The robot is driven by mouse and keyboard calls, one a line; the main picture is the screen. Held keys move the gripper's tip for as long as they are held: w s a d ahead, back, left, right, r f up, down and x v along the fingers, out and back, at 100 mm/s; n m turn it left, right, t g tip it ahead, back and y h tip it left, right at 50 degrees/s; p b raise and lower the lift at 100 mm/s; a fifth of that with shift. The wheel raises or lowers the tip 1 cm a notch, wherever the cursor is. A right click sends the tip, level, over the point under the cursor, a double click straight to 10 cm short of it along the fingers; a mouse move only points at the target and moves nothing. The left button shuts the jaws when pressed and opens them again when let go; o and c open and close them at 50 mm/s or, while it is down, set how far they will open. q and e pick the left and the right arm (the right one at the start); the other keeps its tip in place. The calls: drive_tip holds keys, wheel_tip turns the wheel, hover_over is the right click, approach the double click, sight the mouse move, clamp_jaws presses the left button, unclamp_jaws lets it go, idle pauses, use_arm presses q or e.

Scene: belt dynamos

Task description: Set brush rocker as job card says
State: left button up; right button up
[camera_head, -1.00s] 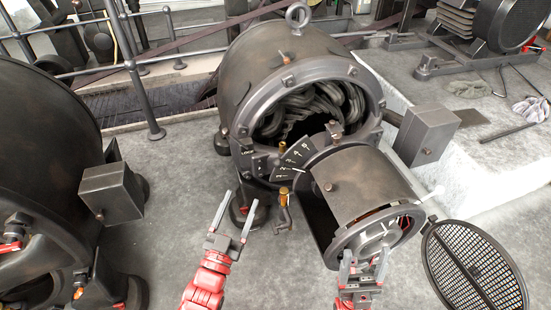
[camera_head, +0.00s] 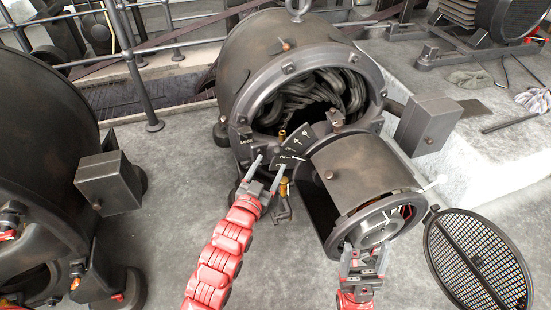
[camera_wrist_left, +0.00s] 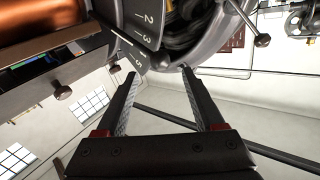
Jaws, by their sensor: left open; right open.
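The open dynamo (camera_head: 290,50) stands in the middle, with its end housing (camera_head: 365,175) projecting at front right. My left gripper (camera_head: 269,166) is open and empty just in front of the plate. The plate (camera_wrist_left: 143,22) also shows beyond its fingertips (camera_wrist_left: 160,74) in the left wrist view. My right gripper (camera_head: 364,256) is open at the housing's front end; contact is unclear. No job card is readable.
A round mesh cover (camera_head: 477,262) hangs open at lower right. Box-shaped parts (camera_head: 429,125) flank the machine. Another dynamo (camera_head: 40,130) stands at left. Tools and gloves (camera_head: 533,99) lie on the plinth.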

sight(276, 155)
use_arm(q)
drive_tip(key=shift+b+x, duration=0.6)
drive_tip(key=shift+x, duration=2)
clamp_jaws()
